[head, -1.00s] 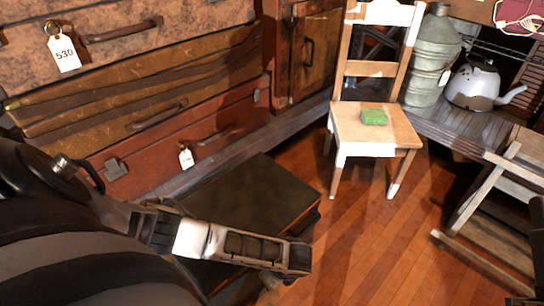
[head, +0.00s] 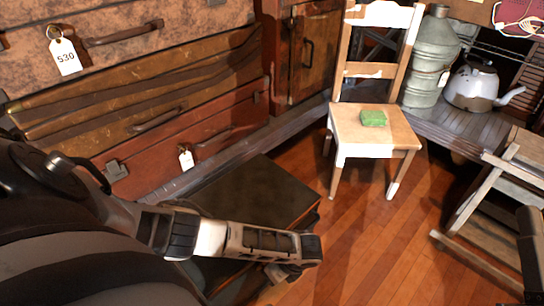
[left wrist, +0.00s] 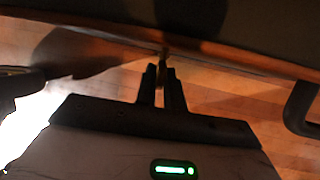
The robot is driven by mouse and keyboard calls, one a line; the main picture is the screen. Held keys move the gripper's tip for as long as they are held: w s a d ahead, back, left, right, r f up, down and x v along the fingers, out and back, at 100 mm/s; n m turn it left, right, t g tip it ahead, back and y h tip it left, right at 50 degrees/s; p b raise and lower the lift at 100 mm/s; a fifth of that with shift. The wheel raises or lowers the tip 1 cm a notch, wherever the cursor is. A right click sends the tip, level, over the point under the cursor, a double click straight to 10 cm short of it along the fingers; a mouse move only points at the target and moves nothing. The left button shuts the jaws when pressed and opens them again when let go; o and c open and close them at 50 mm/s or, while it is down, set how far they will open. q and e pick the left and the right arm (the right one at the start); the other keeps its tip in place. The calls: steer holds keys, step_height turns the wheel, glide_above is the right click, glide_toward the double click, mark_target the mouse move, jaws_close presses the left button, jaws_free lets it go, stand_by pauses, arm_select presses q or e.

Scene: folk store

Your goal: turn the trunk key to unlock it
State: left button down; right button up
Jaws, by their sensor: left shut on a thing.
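The trunk (head: 245,190) is a dark, low box with a brown edge on the wooden floor, in the middle of the head view. My left gripper (head: 285,272) is at its near right side, partly hidden by my own arm. In the left wrist view the trunk's dark face (left wrist: 100,12) fills the top. There the fingers of my left gripper (left wrist: 163,82) are close together on a small brass-coloured key (left wrist: 164,58) at the trunk's edge. Most of the key is hidden between the fingers, so its turn angle cannot be told. My right gripper is not visible.
Stacked suitcases (head: 150,105) stand at the left. A wooden chair (head: 385,137) with a green block (head: 373,118) stands beyond the trunk. A wooden rack (head: 480,195) is at the right. Open floor (head: 350,240) lies between. A dark handle (left wrist: 300,105) shows beside the gripper.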

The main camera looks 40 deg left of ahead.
arm_select(q)
steer(key=shift+w+d+g, duration=0.1)
steer(key=shift+g, duration=0.4)
steer(key=shift+w+f+g+b, duration=0.1)
steer(key=shift+f+g+b, duration=0.05)
steer(key=shift+g+b, duration=0.2)
steer(key=shift+g, duration=0.35)
steer(key=shift+w+m+g+b, duration=0.1)
steer(key=shift+m+g+b, duration=0.4)
steer(key=shift+g+b, duration=0.4)
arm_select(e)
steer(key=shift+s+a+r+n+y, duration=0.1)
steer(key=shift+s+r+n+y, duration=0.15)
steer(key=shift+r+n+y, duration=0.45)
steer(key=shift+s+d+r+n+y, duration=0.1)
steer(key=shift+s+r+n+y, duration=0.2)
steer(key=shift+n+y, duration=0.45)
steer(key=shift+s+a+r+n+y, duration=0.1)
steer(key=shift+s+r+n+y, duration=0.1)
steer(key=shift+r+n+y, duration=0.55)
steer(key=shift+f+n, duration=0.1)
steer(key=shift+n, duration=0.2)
